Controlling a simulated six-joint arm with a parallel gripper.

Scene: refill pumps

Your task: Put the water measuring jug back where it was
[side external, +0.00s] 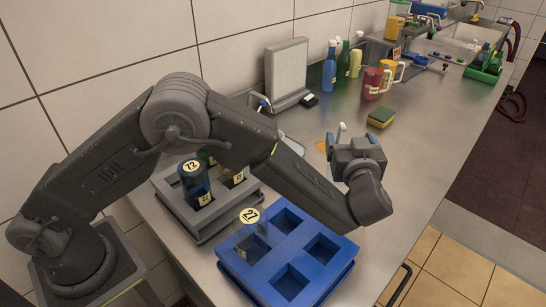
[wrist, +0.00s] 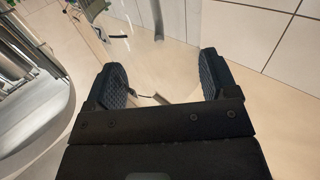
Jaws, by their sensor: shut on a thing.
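The measuring jug looks like the clear, see-through body (wrist: 160,55) between my two dark finger pads in the wrist view; its edges are hard to make out. My gripper (wrist: 163,78) is shut on it. In the side view my gripper (side external: 352,150) is raised over the steel counter, to the right of the grey stand and above the blue rack in the picture. A small pale upright piece (side external: 341,130) shows beside the gripper there; I cannot tell whether it belongs to the jug. The jug is otherwise hidden or too clear to see in the side view.
A blue rack (side external: 335,248) with a bottle labelled 27 (side external: 250,232) stands in front. A grey rack (side external: 172,212) holds bottles, one labelled 72 (side external: 194,180). Behind are a red jug (side external: 372,84), a blue bottle (side external: 329,70) and a sponge (side external: 380,117). The counter's right side (side external: 425,125) is clear.

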